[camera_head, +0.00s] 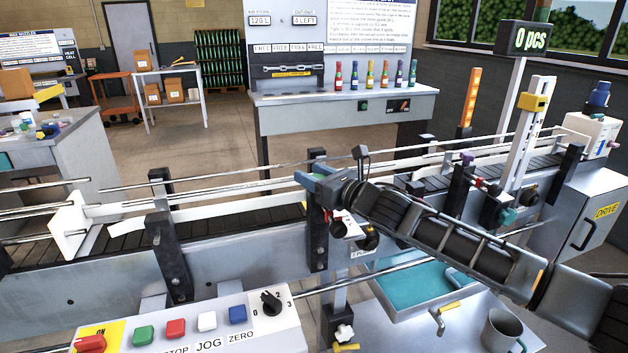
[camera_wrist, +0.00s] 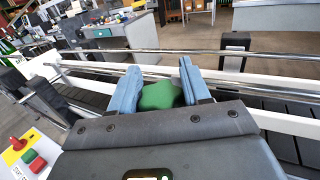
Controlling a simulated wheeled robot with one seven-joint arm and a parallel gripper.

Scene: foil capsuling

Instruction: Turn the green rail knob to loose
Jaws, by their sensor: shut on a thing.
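The green rail knob (camera_wrist: 160,95) shows in the wrist view between the two blue fingers of my gripper (camera_wrist: 159,76). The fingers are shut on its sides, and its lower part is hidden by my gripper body. In the head view my gripper (camera_head: 314,181) reaches from the right to the top of a dark rail post (camera_head: 318,240) at the middle of the conveyor. The knob itself is hidden there behind the gripper. I cannot tell its loose or tight setting from these frames.
Metal guide rails (camera_head: 230,188) run along the conveyor belt (camera_head: 215,217) close to my gripper. Another dark post (camera_head: 169,255) stands to the left. A control panel (camera_head: 190,325) is in front, a teal tray (camera_head: 405,288) and a mug (camera_head: 502,332) at lower right.

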